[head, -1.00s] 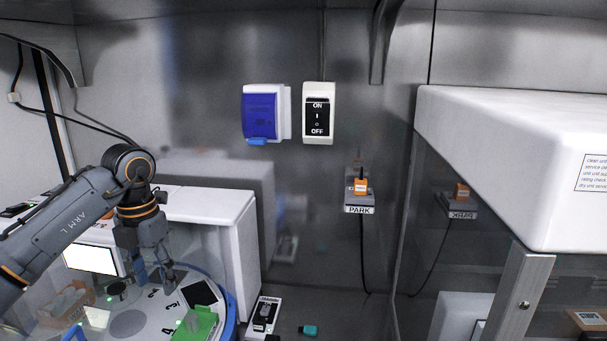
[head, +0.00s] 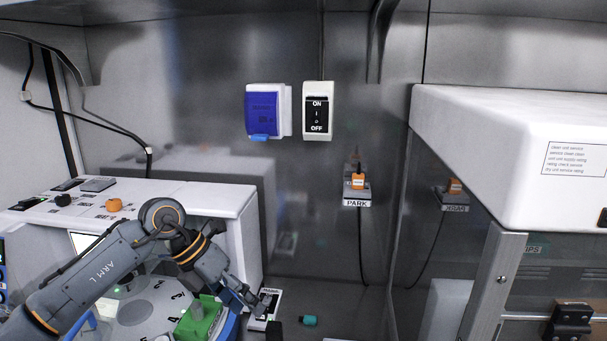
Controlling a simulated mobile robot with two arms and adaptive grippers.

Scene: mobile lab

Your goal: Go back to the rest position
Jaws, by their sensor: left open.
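My left arm comes in from the lower left of the head view, with "ARM L" on its link. My left gripper (head: 250,303) is open and points down to the right, past the right edge of the round turntable (head: 135,312). Its fingers overlap a small white and black switch unit (head: 266,302) in the picture; I cannot tell whether they touch it. I see nothing held between the fingers. My right gripper is not in view.
A green holder (head: 200,318) sits on the turntable beneath my left wrist. A white machine (head: 225,200) stands behind the arm. A teal piece (head: 308,320) lies on the bench. A PARK holder (head: 357,196) with an orange-tagged plug hangs on the wall. A white hooded unit (head: 500,150) fills the right.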

